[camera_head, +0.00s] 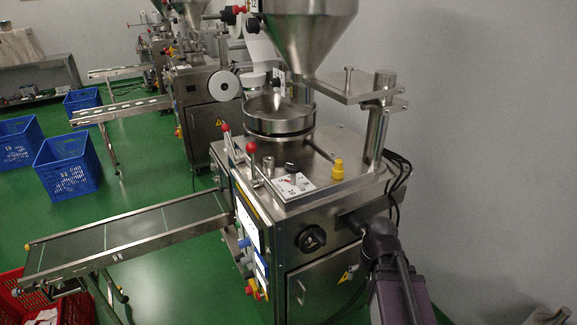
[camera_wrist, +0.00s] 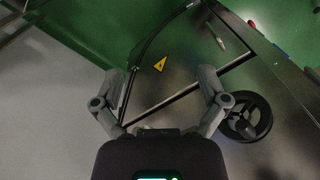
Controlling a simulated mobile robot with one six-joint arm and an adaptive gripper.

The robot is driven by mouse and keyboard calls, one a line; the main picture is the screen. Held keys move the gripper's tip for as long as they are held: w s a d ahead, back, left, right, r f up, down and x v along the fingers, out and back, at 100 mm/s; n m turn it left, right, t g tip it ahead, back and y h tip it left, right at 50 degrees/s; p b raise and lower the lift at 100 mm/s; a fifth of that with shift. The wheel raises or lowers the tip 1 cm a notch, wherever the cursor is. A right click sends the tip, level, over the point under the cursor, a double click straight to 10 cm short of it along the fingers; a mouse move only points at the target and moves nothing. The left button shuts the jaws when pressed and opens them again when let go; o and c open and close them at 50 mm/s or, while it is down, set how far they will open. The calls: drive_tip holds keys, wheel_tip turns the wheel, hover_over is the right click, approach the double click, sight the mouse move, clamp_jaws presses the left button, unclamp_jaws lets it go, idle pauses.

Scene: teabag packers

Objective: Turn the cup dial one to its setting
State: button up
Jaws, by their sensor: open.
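A white dial plate (camera_head: 293,186) with black numbers and a red mark lies on the steel top of the nearest packing machine, near its front edge. A small black knob (camera_head: 291,167) stands at its back edge. A round black handwheel (camera_head: 311,239) is on the machine's side face below; a black wheel also shows in the wrist view (camera_wrist: 247,117), right of my fingers. I cannot tell which of these is cup dial one. My gripper (camera_wrist: 160,76) is open and empty, with its fingers spread over the machine's side. In the head view my arm is beside the machine, right of the handwheel.
A steel hopper (camera_head: 305,35) and round pan (camera_head: 279,115) rise above the machine top. Red-knobbed levers (camera_head: 251,147) and a yellow fitting (camera_head: 338,169) stand near the dial plate. A conveyor (camera_head: 130,238) extends left. Black cables hang at the machine's right. Blue crates (camera_head: 68,168) stand farther left.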

drive_tip(key=w+a+r+m+y, duration=0.2)
drive_tip(key=w+a+m+y, duration=0.2)
drive_tip(key=w+a, duration=0.15)
drive_tip(key=m+t+y+p, duration=0.2)
drive_tip(key=m+t+y, duration=0.1)
drive_tip(key=m+y, duration=1.1)
approach(288, 163)
drive_tip(key=s+d+m+h, duration=0.1)
drive_tip(key=d, duration=0.3)
drive_tip(key=shift+a+r, duration=0.1)
drive_tip(key=shift+a, duration=0.2)
drive_tip(key=shift+w+a, duration=0.4)
drive_tip(key=shift+a, duration=1.8)
drive_tip(key=shift+w+a, duration=0.4)
drive_tip(key=shift+a, duration=1.85)
drive_tip(key=shift+w+a, duration=0.45)
drive_tip(key=shift+a, duration=1.75)
